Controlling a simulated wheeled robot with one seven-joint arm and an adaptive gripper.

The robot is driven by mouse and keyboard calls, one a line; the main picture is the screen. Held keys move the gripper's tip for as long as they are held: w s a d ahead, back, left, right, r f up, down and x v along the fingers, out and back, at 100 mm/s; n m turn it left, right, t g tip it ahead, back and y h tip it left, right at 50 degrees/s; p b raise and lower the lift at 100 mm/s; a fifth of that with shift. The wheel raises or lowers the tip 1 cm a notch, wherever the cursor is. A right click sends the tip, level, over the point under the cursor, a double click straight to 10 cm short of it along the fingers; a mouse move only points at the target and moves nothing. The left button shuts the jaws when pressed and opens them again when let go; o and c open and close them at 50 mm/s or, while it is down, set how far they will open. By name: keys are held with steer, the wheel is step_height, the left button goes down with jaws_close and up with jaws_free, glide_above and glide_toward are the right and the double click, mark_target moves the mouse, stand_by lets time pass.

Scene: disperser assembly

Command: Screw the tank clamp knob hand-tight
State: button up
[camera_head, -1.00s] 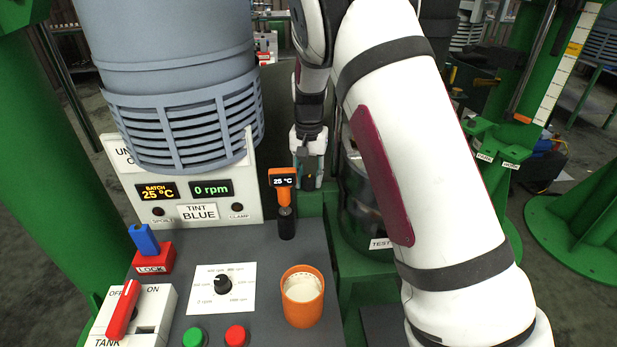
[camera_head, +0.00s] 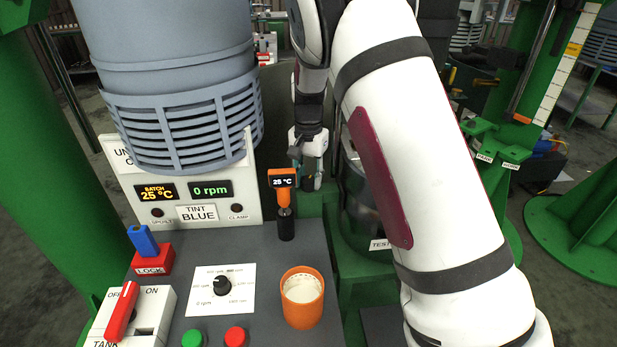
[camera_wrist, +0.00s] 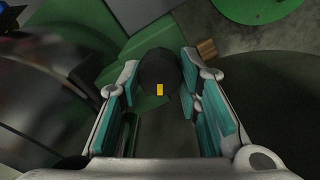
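The tank clamp knob, a round black knob (camera_wrist: 158,68) with a yellow mark on its near edge, shows in the wrist view. My gripper (camera_wrist: 160,75) has its two teal-padded fingers on either side of it. The fingertips come right up to the knob's edges; I cannot tell whether they press on it or stand just clear. In the head view my gripper (camera_head: 308,170) is low beside the steel tank (camera_head: 358,205), behind the orange thermometer (camera_head: 283,190). The knob cannot be made out there. The clamp lamp (camera_head: 237,208) on the panel looks dark.
The console (camera_head: 262,255) stands in front, with an orange cup (camera_head: 303,298), the blue-handled lock (camera_head: 150,253) and the red tank switch (camera_head: 121,312). The grey motor housing (camera_head: 180,90) hangs at upper left. Green structure (camera_wrist: 110,35) lies around the knob.

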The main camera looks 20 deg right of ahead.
mark_target(308, 179)
steer(key=o, duration=0.4)
step_height(308, 179, up, 12)
stand_by(0.5)
